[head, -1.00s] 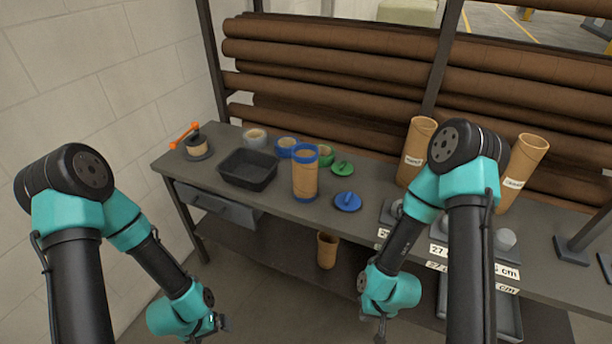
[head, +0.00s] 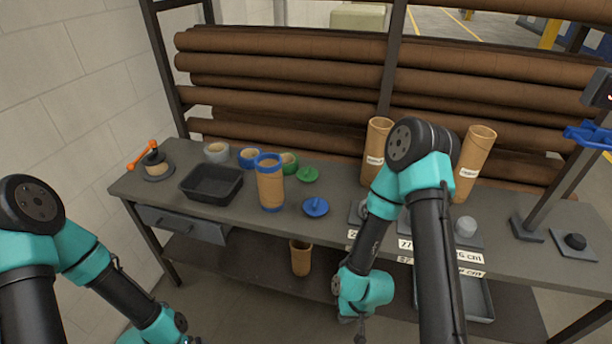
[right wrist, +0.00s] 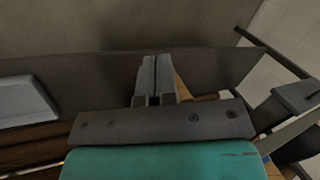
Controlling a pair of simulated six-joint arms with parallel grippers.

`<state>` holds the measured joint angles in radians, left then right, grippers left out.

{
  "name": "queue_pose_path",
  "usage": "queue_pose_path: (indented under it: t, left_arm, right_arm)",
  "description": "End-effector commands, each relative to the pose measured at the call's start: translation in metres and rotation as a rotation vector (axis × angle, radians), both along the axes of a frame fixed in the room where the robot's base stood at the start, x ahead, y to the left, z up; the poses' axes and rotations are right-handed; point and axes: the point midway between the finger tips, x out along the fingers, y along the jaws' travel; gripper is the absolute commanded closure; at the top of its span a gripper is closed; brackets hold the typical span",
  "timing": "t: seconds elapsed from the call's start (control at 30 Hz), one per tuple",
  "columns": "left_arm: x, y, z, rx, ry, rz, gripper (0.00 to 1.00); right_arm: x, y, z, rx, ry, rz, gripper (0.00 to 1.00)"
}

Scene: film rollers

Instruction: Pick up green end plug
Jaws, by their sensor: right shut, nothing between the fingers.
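The green end plug (head: 307,174) lies on the workbench, behind the blue end plug (head: 316,207) and next to a green tape roll (head: 287,163). My right gripper (head: 359,330) hangs low in front of the bench, well away from the green plug. In the right wrist view its fingers (right wrist: 155,80) are shut together with nothing between them. My left arm comes in at the lower left, and its gripper is out of the picture.
A cardboard tube with blue ends (head: 270,182) stands left of the plugs. A black tray (head: 212,186) and a tape dispenser (head: 157,165) are farther left. Tall tubes (head: 377,150) stand at the right. A blue clamp-like part (head: 590,136) tops a post.

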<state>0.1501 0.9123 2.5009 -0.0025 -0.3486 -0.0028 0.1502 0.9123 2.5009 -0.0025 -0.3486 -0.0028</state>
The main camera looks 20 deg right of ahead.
Motion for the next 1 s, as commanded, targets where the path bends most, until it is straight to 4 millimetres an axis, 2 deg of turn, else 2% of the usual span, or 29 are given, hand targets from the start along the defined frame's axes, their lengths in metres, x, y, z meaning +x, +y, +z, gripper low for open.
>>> queue_pose_path:
  t: [0.23, 1.0]
  left_arm:
    - [0.0000, 0.0000, 0.0000, 0.000, 0.000, 0.000, 0.00]
    - [0.0000, 0.0000, 0.0000, 0.000, 0.000, 0.000, 0.00]
  right_arm:
    - [0.0000, 0.0000, 0.0000, 0.000, 0.000, 0.000, 0.99]
    - [0.0000, 0.0000, 0.0000, 0.000, 0.000, 0.000, 0.25]
